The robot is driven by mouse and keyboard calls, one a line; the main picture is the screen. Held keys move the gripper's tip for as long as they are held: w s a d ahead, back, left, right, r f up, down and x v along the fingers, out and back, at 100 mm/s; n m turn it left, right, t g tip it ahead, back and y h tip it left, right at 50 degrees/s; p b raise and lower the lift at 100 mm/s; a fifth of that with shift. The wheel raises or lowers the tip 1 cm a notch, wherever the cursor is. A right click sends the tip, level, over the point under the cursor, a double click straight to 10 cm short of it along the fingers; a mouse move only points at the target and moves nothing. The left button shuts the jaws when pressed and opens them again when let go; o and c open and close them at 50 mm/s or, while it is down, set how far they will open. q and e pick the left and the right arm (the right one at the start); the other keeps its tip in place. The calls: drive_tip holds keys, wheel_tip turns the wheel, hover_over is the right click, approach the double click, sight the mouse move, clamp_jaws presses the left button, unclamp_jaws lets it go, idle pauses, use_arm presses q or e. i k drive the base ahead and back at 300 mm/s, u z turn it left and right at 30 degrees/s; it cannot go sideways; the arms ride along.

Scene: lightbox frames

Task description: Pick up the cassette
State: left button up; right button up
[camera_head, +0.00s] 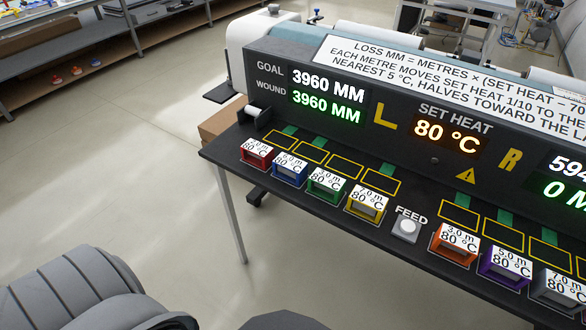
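Several cassettes stand in a row along the front of a black bench (225,155). On the left are a red cassette (257,161), a blue cassette (290,175), a green cassette (326,190) and a yellow cassette (367,207). To the right of the FEED button are an orange cassette (453,250), a purple cassette (504,272) and a grey cassette (555,294). Each has a white top label with a length in metres and 80 °C. Neither of my grippers shows in this view.
Empty yellow-outlined slots (380,180) lie behind the cassettes. The FEED button (406,229) sits between the groups. The left display (327,98) reads GOAL 3960 MM, WOUND 3960 MM; SET HEAT (446,133) reads 80 °C. Open floor (120,170) lies left of the bench.

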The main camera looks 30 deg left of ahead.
sight(291, 170)
drive_tip(key=u, duration=0.05)
drive_tip(key=k, duration=0.5)
drive_tip(key=z, duration=1.1)
drive_tip(key=i, duration=1)
drive_tip(key=u, duration=1.6)
